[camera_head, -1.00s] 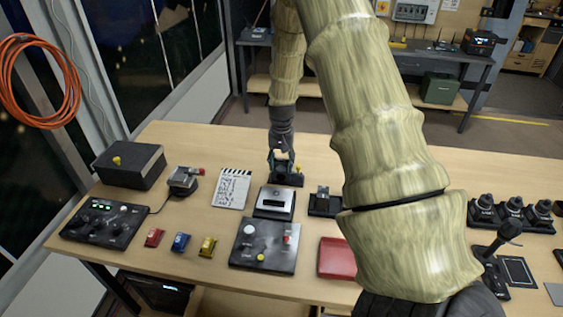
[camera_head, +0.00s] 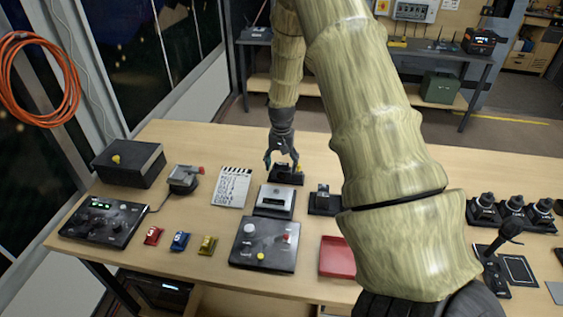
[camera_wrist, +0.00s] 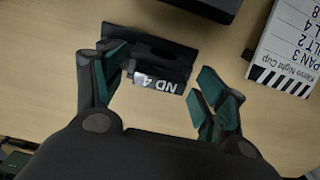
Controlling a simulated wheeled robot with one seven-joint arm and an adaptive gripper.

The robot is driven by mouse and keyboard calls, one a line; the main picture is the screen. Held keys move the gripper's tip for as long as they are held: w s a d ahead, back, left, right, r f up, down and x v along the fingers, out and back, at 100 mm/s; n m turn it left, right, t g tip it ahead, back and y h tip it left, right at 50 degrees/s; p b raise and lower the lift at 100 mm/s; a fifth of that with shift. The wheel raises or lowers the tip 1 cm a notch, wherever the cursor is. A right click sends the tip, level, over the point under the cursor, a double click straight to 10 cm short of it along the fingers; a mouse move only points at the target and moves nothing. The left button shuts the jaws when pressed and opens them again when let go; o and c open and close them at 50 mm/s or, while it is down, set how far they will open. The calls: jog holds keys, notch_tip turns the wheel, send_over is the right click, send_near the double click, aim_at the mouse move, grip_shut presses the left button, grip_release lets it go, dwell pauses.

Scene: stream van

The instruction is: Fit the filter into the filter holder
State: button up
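The filter (camera_wrist: 160,81), a dark piece with a light label reading "ND 4", sits in or against the black filter holder (camera_wrist: 140,42) in the wrist view. From this angle I cannot tell how deep it sits. In the head view the holder (camera_head: 288,180) stands at the back of the table, behind a grey-topped device. My gripper (camera_wrist: 158,78) is open, its teal-padded fingers spread on either side of the filter and apart from it. In the head view my gripper (camera_head: 281,162) is just above the holder, and its fingers partly hide the filter.
A clapperboard (camera_head: 234,187) lies left of the holder, and a grey-topped device (camera_head: 275,199) in front. A small black stand (camera_head: 323,201) is to the right. A red tray (camera_head: 337,258) and a button panel (camera_head: 265,245) are nearer. Table behind the clapperboard is clear.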

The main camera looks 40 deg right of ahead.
aim_at(282, 164)
jog(key=shift+r+p, duration=1)
jog(key=shift+r, duration=1.2)
jog(key=shift+f+b, duration=0.2)
jog(key=shift+b, duration=0.25)
jog(key=shift+s, duration=0.15)
notch_tip(282, 164, up, 6)
jog(key=p, duration=0.1)
jog(key=shift+w+d, duration=0.15)
jog(key=shift+w, duration=0.05)
jog(key=shift+s, duration=0.1)
